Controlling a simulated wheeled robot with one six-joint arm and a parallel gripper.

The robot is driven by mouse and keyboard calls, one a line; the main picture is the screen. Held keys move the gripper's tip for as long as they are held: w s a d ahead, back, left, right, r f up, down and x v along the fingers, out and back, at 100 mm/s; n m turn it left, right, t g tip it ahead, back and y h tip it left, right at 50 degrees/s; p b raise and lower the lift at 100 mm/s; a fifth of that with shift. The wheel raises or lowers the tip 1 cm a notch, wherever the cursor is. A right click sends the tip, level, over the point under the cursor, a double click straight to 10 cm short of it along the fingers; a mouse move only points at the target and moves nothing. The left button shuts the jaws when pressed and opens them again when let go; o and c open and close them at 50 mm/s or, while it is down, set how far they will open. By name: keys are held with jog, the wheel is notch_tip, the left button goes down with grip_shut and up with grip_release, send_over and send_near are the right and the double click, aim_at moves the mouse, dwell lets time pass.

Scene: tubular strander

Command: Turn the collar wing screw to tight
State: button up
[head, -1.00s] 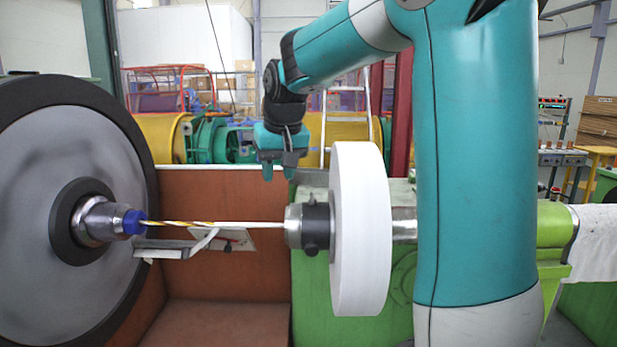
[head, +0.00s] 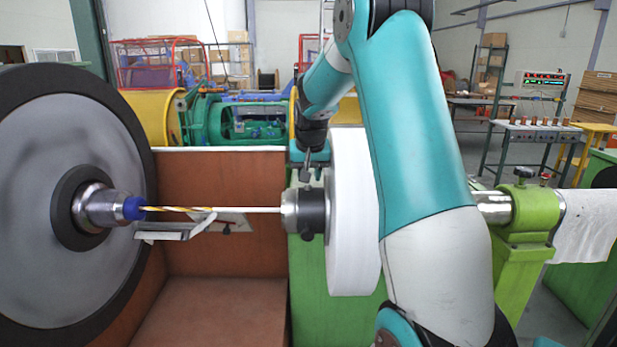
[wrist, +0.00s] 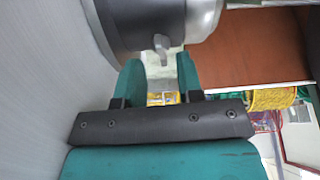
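The dark collar (head: 311,209) sits on the shaft beside the white disc. Its small grey wing screw (head: 306,163) stands up from the top of the collar. My gripper (head: 308,158) is above the collar, pointing down, with its teal fingers either side of the wing screw. In the wrist view, my gripper (wrist: 159,72) is open, with a clear gap between its fingers. The wing screw (wrist: 161,46) shows in that gap, at about the level of the fingertips, and the dark collar (wrist: 125,22) is just beyond. I cannot see contact with either finger.
The white disc (head: 352,270) stands close to the right of my gripper. A large grey reel (head: 40,210) with a black rim is at the left. A striped drill-like rod (head: 185,209) runs from it toward the collar. A reddish-brown panel (head: 220,175) stands behind.

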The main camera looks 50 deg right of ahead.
jog(key=shift+x, duration=1.45)
jog(key=shift+c, duration=0.5)
grip_shut()
